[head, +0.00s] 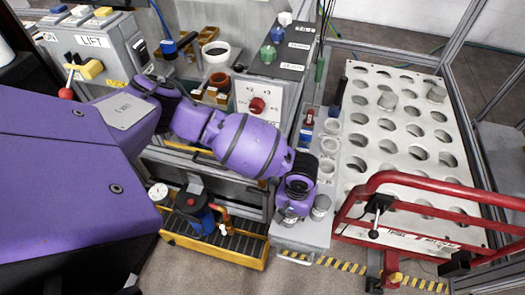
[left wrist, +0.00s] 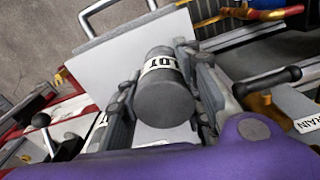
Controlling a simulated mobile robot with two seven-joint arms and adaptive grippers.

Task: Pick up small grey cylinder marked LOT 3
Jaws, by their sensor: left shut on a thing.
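A small dark grey cylinder (left wrist: 166,98) with a white band sits between the fingers of my left gripper (left wrist: 168,95) in the left wrist view. The band shows "LOT"; the number is not readable. The gripper is shut on the cylinder. In the head view my left gripper (head: 289,212) points down over the near end of a narrow grey bench (head: 302,238), and its wrist hides most of the cylinder. I cannot tell whether the cylinder touches the bench. My right gripper does not show.
Another grey cylinder (head: 321,206) stands just right of my gripper. White ring holders (head: 329,146) line the bench behind it. A red tubular guard (head: 400,181) and a white perforated rack (head: 400,135) are on the right. A yellow drip tray (head: 215,245) is on the left.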

